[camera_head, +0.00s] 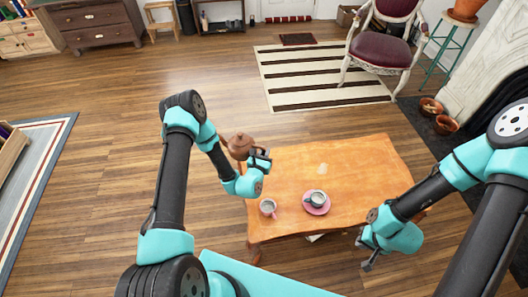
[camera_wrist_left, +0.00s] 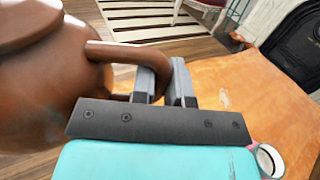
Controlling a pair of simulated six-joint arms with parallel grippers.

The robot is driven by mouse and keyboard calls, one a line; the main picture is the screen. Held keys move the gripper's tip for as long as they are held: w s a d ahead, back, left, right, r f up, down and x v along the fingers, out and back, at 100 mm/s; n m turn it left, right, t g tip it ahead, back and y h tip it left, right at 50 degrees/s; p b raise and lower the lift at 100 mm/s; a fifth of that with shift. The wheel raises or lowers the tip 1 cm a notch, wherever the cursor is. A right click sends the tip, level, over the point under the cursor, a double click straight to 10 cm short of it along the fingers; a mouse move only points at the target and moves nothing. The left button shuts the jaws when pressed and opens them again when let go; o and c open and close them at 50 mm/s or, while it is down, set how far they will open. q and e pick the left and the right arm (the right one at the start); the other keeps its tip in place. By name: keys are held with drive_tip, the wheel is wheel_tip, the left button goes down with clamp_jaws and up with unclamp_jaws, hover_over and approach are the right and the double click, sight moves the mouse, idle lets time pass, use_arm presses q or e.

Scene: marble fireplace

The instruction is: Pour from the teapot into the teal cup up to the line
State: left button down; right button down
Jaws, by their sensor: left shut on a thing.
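The brown teapot (camera_head: 240,146) is in the air beyond the table's far left corner and looks about upright. My left gripper (camera_head: 262,155) is shut on its handle; in the left wrist view the fingers (camera_wrist_left: 168,85) close on the handle (camera_wrist_left: 125,52) beside the round body (camera_wrist_left: 40,85). A dark teal-grey cup (camera_head: 317,198) stands on a pink saucer on the table. Its contents and any line are too small to make out. My right gripper (camera_head: 366,254) is low by the table's front right edge, away from the cups; its opening is unclear.
A second cup (camera_head: 268,207) with a pinkish handle stands at the table's front left; a cup (camera_wrist_left: 268,160) shows at the wrist view's right edge. The pink saucer (camera_head: 326,208) lies on the orange wooden table (camera_head: 365,165). The table's far and right parts are mostly clear.

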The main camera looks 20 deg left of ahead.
use_arm(q)
drive_tip(key=s+d+f+m+g+h, duration=0.2)
drive_tip(key=s+d+m+g+h, duration=0.15)
drive_tip(key=s+d+h, duration=0.45)
drive_tip(key=s+d+f+m+g+h, duration=0.15)
drive_tip(key=s+d+m+h, duration=0.3)
drive_tip(key=d, duration=0.85)
drive_tip(key=s+d+f+m+g+h, duration=0.1)
drive_tip(key=s+d+m+g, duration=0.3)
drive_tip(key=s, duration=0.4)
drive_tip(key=s+d+m+g+h, duration=0.4)
drive_tip(key=s+d+g, duration=0.1)
drive_tip(key=s, duration=0.4)
drive_tip(key=shift+s+d+f+m+g, duration=0.2)
drive_tip(key=shift+f+m+g, duration=0.15)
drive_tip(key=shift+g, duration=0.55)
drive_tip(key=shift+f, duration=0.2)
